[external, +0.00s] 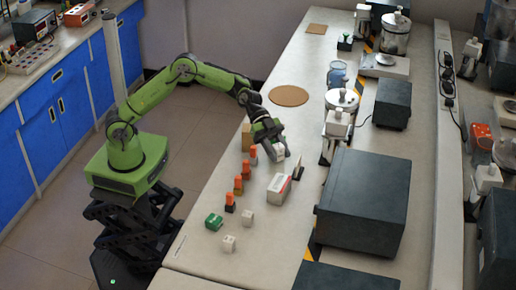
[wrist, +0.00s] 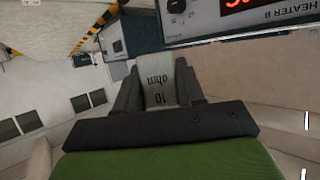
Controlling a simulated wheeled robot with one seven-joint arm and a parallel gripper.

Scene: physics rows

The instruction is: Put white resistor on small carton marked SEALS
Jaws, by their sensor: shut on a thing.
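My gripper (external: 279,148) is above the bench and shut on a white block (external: 279,154). In the wrist view the block (wrist: 158,82) sits between the two dark fingers and its face reads "10 ohm" upside down, so it is the white resistor. A small white carton with a red band (external: 279,188) lies on the bench just below the gripper in the external view. A tan box (external: 247,138) stands left of the gripper. No SEALS lettering is readable on either, so I cannot tell which is marked.
Several orange-and-dark parts (external: 238,185) stand in a row left of the carton. A green block (external: 214,222) and small white blocks (external: 229,243) lie nearer. A dark pointed piece (external: 298,168) stands right of the gripper. A large dark box (external: 362,205) fills the right.

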